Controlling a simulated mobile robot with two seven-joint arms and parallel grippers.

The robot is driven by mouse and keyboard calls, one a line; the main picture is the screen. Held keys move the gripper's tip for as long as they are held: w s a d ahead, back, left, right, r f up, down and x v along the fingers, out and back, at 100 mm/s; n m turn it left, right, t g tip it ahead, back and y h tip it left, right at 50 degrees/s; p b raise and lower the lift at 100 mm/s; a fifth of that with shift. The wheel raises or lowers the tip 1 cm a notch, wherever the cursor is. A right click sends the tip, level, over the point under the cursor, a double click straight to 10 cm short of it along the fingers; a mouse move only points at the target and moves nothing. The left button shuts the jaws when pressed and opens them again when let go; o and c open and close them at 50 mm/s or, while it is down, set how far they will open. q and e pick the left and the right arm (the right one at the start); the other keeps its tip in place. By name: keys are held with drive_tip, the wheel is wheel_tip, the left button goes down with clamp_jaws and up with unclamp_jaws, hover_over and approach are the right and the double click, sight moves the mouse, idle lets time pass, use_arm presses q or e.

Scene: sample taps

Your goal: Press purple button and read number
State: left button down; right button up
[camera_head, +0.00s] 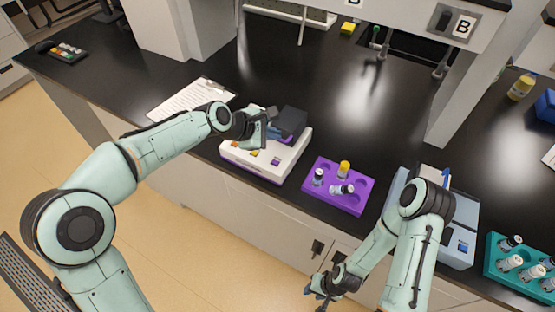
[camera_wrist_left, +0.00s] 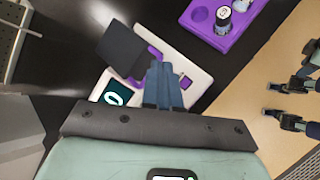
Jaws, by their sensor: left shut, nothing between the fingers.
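The white device with purple trim (camera_head: 290,157) stands near the bench's front edge. Its top carries a red-orange button, a yellow button and a purple button (camera_head: 276,161). The purple button (camera_wrist_left: 186,82) also shows in the left wrist view, just right of the fingertips. A dark screen (camera_wrist_left: 114,96) there bears a light, rounded mark that I cannot read surely. A dark block (camera_head: 290,122) rises at the device's back. My left gripper (camera_head: 266,120) is shut and empty above the device; contact cannot be told. My right gripper (camera_head: 318,290) is open and empty, low before the bench.
A purple rack (camera_head: 362,202) with several vials stands right of the device. A blue-grey machine (camera_head: 463,220) and teal rack (camera_head: 492,265) lie farther right. A clipboard (camera_head: 185,100) lies behind my left arm. The bench behind the device is mostly clear.

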sight(275, 162)
use_arm(q)
drive_tip(key=shift+f, duration=0.15)
use_arm(e)
drive_tip(key=shift+s, duration=0.1)
